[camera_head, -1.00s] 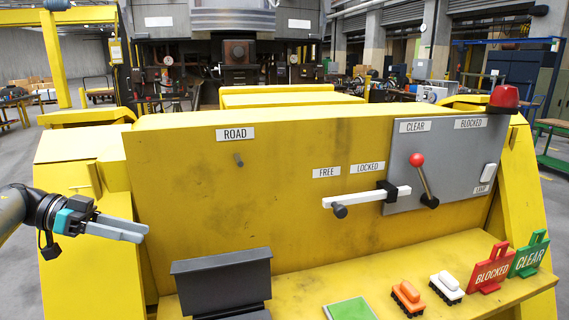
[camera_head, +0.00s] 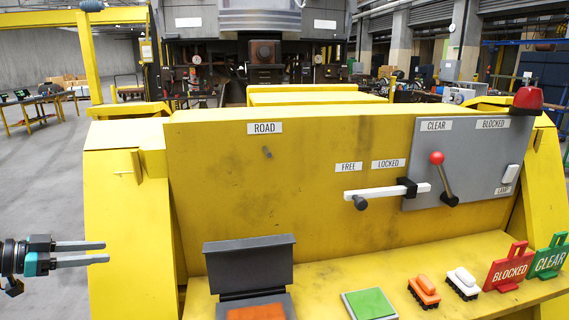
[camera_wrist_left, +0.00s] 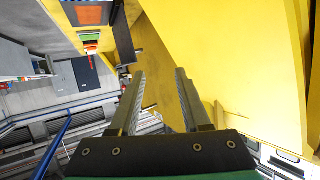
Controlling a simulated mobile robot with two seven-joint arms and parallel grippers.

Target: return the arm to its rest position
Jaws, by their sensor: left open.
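My left gripper (camera_head: 106,252) is at the far left of the head view, beside the left post of the yellow console (camera_head: 215,160). Its two fingers are apart and nothing is between them. In the left wrist view the open fingers (camera_wrist_left: 158,98) point along the yellow console side (camera_wrist_left: 225,50), with no object in the gap. Most of my left arm is out of frame. My right gripper does not show in any view.
The console carries a lever with a red knob (camera_head: 437,158) and a white bar (camera_head: 385,191). Its shelf holds a dark open box (camera_head: 249,266), a green pad (camera_head: 370,303), orange (camera_head: 424,290) and white (camera_head: 462,283) brushes, and red (camera_head: 509,270) and green (camera_head: 549,259) signs.

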